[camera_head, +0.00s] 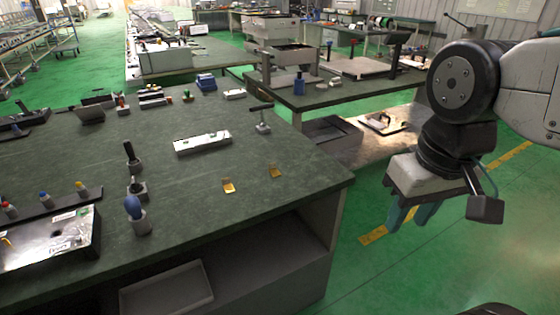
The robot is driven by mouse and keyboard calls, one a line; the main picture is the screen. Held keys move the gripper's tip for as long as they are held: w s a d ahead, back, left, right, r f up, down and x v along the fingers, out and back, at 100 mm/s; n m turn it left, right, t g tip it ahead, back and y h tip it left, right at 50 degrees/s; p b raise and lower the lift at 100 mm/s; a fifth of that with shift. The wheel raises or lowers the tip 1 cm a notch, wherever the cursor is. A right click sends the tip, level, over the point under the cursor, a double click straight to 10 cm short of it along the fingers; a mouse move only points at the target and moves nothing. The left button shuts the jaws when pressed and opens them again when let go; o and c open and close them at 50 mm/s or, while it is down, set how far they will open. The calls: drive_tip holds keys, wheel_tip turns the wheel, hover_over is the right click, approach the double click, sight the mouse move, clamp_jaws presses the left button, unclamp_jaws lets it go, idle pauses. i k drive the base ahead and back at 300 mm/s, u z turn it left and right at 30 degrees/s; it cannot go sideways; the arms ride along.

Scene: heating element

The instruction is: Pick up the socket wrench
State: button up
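A tool with a dark T-shaped handle (262,107) stands upright in a small grey holder near the right back edge of the dark green workbench (180,260). It looks most like the socket wrench, but it is too small to be sure. A black-handled tool (130,153) and a blue-handled tool (134,208) also stand upright in holders at the middle of the bench. My gripper (410,216) hangs at the right, over the floor beyond the bench's right edge.
A white block (202,143) and two small yellow plates (228,186) (276,171) lie on the bench. A metal panel (45,240) with colored-capped pieces behind it is at the left. A second bench (325,98) stands behind. The bench's front right corner is clear.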

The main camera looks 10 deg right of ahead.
sight(261, 107)
drive_tip(key=z, duration=0.05)
drive_tip(key=i, duration=1)
drive_tip(key=u, duration=0.55)
